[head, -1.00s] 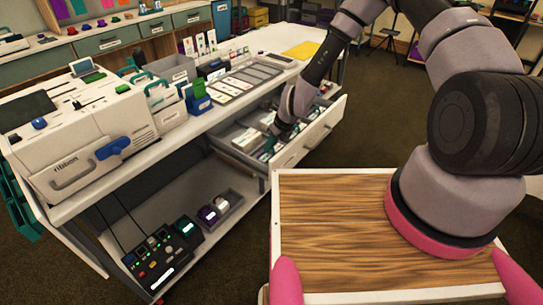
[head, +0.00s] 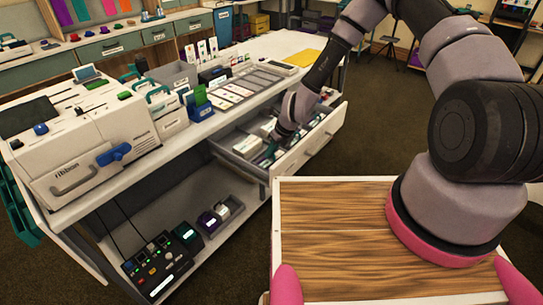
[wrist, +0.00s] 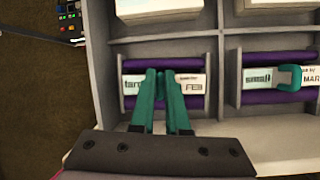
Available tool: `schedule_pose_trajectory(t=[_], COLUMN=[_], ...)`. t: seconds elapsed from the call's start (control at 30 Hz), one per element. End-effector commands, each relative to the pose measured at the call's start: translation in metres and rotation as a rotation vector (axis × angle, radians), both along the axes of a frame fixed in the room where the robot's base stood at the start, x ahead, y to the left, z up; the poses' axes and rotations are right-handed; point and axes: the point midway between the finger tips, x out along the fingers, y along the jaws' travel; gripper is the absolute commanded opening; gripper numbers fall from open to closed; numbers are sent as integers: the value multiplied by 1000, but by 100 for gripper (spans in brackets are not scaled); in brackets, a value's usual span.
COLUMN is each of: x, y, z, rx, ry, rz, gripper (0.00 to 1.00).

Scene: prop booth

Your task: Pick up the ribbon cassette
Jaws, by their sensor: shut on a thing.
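In the wrist view a ribbon cassette (wrist: 194,87), with purple rolls and a white label, lies in a compartment of the open drawer (head: 312,143). My gripper (wrist: 163,76) has its teal fingers down over the cassette's middle and is shut on it. The cassette still sits within the compartment walls. A second purple cassette (wrist: 308,80), with a teal handle and a "MAR" label, lies in the compartment to the right. In the head view my gripper (head: 270,153) reaches into the drawer, and the held cassette is not clear.
White boxes (wrist: 155,10) fill compartments farther up in the wrist view. Thin dividers stand close around the cassette. In the head view the ribbon machine (head: 85,150) stands on the bench at left, and a control box (head: 155,265) sits on the shelf below.

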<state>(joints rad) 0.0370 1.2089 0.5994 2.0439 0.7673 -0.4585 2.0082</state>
Motion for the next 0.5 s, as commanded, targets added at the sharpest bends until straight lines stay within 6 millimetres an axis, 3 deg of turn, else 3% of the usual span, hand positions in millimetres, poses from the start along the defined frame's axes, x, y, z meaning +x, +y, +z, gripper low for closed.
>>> schedule_pose_trajectory(t=[0.17,0.5], x=[1,1], y=[0,1], z=[19,81], rx=[0,0], ry=[-5,-5], rz=[3,3], gripper=[0,0])
